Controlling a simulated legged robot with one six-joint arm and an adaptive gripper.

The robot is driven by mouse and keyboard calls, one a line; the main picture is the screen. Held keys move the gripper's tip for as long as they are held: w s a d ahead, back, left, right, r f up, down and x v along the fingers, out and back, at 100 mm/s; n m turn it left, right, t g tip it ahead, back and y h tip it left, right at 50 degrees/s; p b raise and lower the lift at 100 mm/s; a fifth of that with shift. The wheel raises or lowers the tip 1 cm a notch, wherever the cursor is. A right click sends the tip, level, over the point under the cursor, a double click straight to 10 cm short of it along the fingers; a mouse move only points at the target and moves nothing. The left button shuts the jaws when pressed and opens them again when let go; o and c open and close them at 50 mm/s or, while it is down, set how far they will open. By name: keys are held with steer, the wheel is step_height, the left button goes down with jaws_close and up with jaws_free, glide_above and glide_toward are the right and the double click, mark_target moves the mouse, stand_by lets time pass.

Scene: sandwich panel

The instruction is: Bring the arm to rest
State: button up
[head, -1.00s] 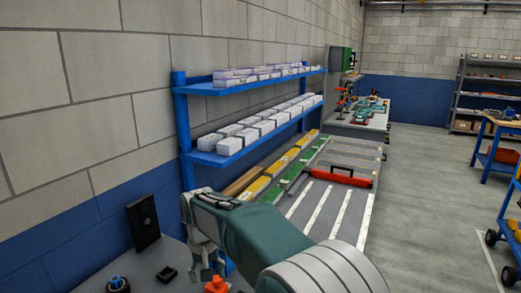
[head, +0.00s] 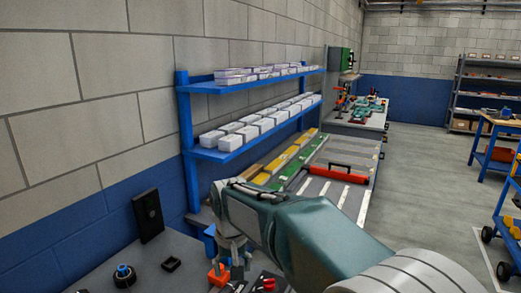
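My arm reaches in from the lower right of the head view, teal with a pale ringed joint. My gripper (head: 236,262) hangs down at its far end, over the grey bench top at the lower left. An orange-red part (head: 218,275) shows just beside and below the fingertips. I cannot tell whether they touch. The fingers are small and partly merge with the dark things behind, so their opening is unclear.
The grey bench (head: 110,270) carries a black knob with a blue ring (head: 124,276), a small black block (head: 171,264) and a dark upright box (head: 148,215). Behind stand blue shelves (head: 215,87) with white boxes and a panel table with a red bar (head: 338,173).

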steer(key=s+d+r+m+t, duration=0.1)
steer(key=s+d+r, duration=0.2)
steer(key=s+d, duration=0.3)
steer(key=s+d+r+m+t, duration=0.1)
steer(key=s+d+r, duration=0.25)
steer(key=d, duration=0.45)
steer(key=s+d+f+t, duration=0.1)
steer(key=s+d+f, duration=0.1)
steer(key=s+d, duration=0.2)
steer(key=s+d+f+m+t, duration=0.1)
steer(key=s+d+f, duration=0.1)
steer(key=s, duration=0.6)
steer(key=shift+s+d+t, duration=0.15)
steer(key=shift+d+t, duration=0.25)
steer(key=shift+d, duration=0.45)
steer(key=shift+r, duration=0.1)
steer(key=shift+c, duration=1.4)
steer(key=shift+a, duration=0.15)
